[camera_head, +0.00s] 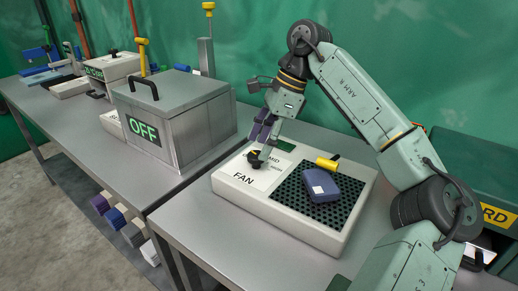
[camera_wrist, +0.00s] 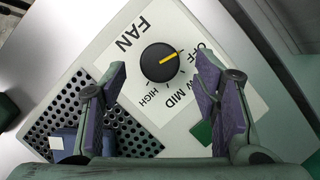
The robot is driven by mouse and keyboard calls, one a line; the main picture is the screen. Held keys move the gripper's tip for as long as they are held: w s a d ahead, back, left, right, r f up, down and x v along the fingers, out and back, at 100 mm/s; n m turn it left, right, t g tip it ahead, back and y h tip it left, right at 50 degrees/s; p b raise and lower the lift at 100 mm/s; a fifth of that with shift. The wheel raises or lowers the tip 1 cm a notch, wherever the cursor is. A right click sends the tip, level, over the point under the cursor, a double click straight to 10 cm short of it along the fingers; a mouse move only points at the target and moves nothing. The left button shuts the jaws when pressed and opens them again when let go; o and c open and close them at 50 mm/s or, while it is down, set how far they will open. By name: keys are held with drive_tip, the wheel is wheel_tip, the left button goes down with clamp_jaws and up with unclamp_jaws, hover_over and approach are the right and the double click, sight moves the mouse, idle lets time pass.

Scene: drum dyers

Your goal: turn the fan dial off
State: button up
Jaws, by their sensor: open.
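The fan dial (camera_wrist: 160,62) is a round black knob with a yellow pointer on a white label plate (camera_wrist: 125,60) marked FAN. In the wrist view the pointer aims right and slightly up, toward the word OFF. MID and HIGH are readable; LOW is partly hidden by a finger. In the head view the dial (camera_head: 254,159) sits at the left end of the pale fan unit (camera_head: 290,220). My gripper (camera_wrist: 162,65) is open, with its purple-padded fingers on either side of the dial in the picture. I cannot tell their height above it. It also shows in the head view (camera_head: 259,143).
A blue block (camera_head: 321,185) and a yellow-headed item (camera_head: 327,163) are on the unit's perforated black grille (camera_head: 290,200). A grey box marked OFF (camera_head: 175,120) stands left, on another bench. Clear bench (camera_head: 190,220) lies left of the unit.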

drive_tip(key=v, duration=0.9)
drive_tip(key=shift+r, duration=0.2)
